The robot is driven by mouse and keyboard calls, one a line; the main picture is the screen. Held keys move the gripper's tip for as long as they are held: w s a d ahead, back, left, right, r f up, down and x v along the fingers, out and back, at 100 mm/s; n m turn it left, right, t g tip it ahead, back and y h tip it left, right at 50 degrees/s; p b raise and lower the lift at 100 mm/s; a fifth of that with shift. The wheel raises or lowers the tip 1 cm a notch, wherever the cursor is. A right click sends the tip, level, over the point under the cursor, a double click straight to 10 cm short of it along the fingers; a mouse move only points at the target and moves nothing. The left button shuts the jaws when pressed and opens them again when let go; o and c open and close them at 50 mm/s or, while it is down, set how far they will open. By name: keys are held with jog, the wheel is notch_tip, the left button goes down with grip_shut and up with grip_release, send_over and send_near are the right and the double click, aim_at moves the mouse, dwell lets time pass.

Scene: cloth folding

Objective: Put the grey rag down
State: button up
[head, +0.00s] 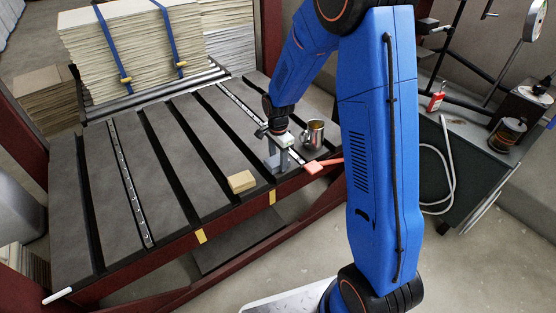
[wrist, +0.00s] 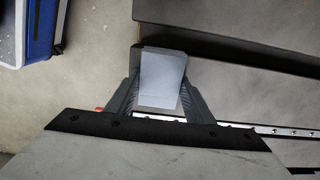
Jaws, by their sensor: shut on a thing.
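The grey rag (wrist: 162,76) is a small, flat, folded-looking pale grey piece. In the wrist view it sits between the two dark fingers of my gripper (wrist: 161,95), which is shut on it. In the head view my gripper (head: 279,158) points down at the front right part of the slatted table (head: 155,165), close to its front edge. The rag is small there and mostly hidden by the fingers. I cannot tell whether it touches the table top.
A metal mug (head: 314,136) stands just right of my gripper. A red-handled tool (head: 322,166) lies at the front edge beside it. A tan block (head: 242,181) lies to the left. Stacked sheets with blue straps (head: 150,50) fill the back. The table's left and middle are clear.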

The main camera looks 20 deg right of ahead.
aim_at(278, 159)
jog(key=shift+o, duration=0.2)
jog(key=shift+s+f, duration=0.2)
jog(key=shift+f, duration=0.35)
jog(key=o, duration=1.2)
jog(key=shift+f, duration=0.1)
jog(key=shift+c, duration=0.2)
notch_tip(278, 159, up, 14)
jog(key=s+d+r+n+t, duration=0.1)
jog(key=s+d+r+n, duration=0.15)
jog(key=s+r, duration=0.4)
jog(key=s+d+r+n+t, duration=0.1)
jog(key=s+d+r+n, duration=0.1)
jog(key=s+r+n, duration=0.35)
jog(key=s+d+r+n+t, duration=0.1)
jog(key=s+n, duration=0.2)
jog(key=s, duration=0.7)
jog(key=s+d+r+n+t, duration=0.1)
jog(key=s+r+n, duration=0.1)
jog(key=s, duration=0.9)
jog(key=shift+n+t, duration=0.4)
jog(key=shift+n, duration=0.3)
jog(key=shift+s, duration=0.1)
